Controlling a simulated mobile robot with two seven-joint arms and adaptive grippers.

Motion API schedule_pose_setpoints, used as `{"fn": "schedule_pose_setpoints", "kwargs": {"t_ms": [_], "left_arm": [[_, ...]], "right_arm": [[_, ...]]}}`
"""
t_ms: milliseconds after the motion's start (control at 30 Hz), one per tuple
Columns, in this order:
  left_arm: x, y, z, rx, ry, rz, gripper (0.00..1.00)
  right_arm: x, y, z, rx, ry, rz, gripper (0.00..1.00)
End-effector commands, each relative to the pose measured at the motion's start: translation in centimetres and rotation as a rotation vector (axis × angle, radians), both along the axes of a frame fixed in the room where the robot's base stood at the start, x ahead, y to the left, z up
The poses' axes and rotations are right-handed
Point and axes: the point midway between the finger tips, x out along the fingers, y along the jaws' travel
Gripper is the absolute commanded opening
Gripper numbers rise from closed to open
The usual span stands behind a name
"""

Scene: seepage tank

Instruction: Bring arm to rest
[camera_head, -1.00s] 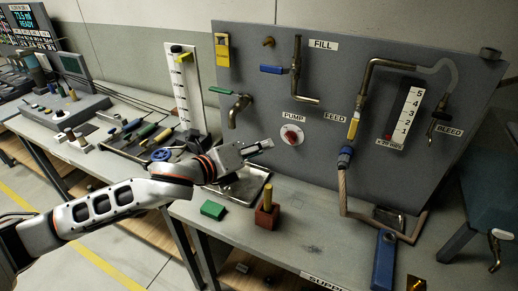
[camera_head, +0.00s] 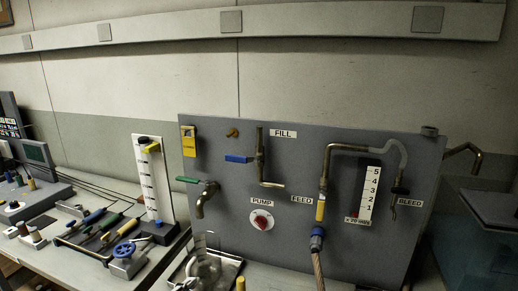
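Neither of my grippers shows in this head view, and no part of my arms can be made out. The grey panel (camera_head: 300,220) stands upright at the back of the bench. It carries the FILL pipe with a blue lever (camera_head: 238,158), a tap with a green lever (camera_head: 188,180), a red PUMP knob (camera_head: 262,220) and a FEED pipe with a yellow lever (camera_head: 320,210). The front of the bench lies below the picture.
A tray (camera_head: 172,278) with a pale, partly see-through vessel (camera_head: 205,268) sits below the tap. A blue-wheeled vise (camera_head: 125,256), hand tools and a white scale (camera_head: 150,185) stand to the left. A tank (camera_head: 485,240) stands at the right edge.

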Motion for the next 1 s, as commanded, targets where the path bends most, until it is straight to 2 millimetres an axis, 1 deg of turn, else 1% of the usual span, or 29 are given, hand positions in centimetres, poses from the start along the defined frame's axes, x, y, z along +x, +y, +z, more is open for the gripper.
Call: {"fn": "schedule_pose_setpoints", "kwargs": {"t_ms": [33,67,100,167,200,300,400,500,667,700,867,1000], "left_arm": [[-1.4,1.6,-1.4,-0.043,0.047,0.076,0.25],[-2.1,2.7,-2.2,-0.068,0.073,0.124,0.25],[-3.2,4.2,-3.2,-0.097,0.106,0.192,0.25],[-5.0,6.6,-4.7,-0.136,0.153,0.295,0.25],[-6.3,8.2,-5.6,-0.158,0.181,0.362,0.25],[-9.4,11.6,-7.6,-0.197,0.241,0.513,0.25],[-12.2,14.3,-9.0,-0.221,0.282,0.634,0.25],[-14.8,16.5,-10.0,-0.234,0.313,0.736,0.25],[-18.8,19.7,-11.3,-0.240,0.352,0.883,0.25],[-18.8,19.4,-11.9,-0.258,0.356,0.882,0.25],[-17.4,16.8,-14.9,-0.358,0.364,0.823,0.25],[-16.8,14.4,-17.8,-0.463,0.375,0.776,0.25]], "right_arm": [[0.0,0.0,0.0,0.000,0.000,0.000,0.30],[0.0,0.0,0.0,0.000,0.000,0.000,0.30],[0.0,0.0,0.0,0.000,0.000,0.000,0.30],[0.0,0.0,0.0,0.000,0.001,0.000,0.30],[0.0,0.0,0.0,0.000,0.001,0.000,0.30],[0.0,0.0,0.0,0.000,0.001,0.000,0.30],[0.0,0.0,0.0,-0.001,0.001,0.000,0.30],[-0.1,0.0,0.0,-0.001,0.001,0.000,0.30],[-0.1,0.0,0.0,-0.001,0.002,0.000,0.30],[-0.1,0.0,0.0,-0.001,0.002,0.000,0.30],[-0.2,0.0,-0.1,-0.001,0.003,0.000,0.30],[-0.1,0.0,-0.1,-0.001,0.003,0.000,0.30]]}}
